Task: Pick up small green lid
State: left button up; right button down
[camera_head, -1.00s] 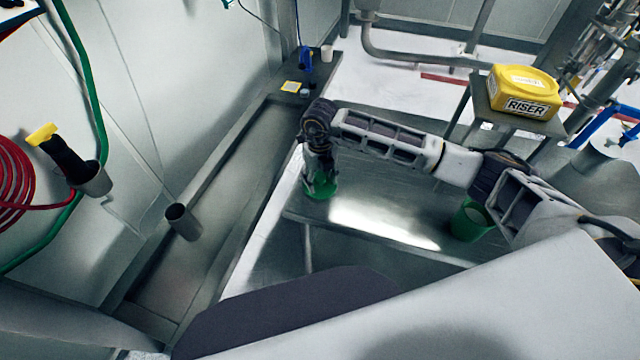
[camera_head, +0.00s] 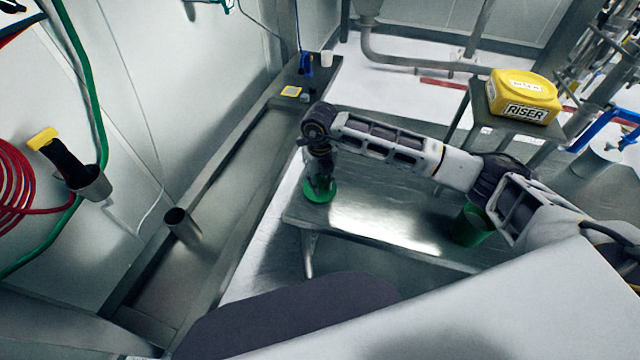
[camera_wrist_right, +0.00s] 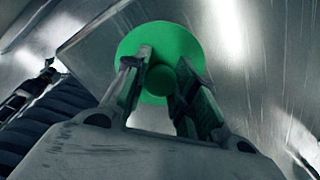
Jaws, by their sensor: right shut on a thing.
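The small green lid (camera_head: 318,192) is a flat round disc in the head view, below my right gripper (camera_head: 320,182) at the left end of the metal table. It also shows in the right wrist view as a green disc (camera_wrist_right: 188,42) with a round knob in its middle. My right gripper (camera_wrist_right: 160,82) is shut on the lid's knob, one finger on each side. Whether the lid is clear of the table top cannot be told. My left gripper is not in view.
A green cup (camera_head: 472,226) stands at the right end of the metal table (camera_head: 385,225). A yellow RISER tub (camera_head: 522,95) sits on a stand behind. A long metal bench (camera_head: 228,195) runs along the left wall, with a metal cylinder (camera_head: 183,226) on it.

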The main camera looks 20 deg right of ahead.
aim_at(320, 181)
jog(key=shift+r+b, duration=0.75)
jog(key=shift+r, duration=4.05)
jog(key=shift+n, duration=0.3)
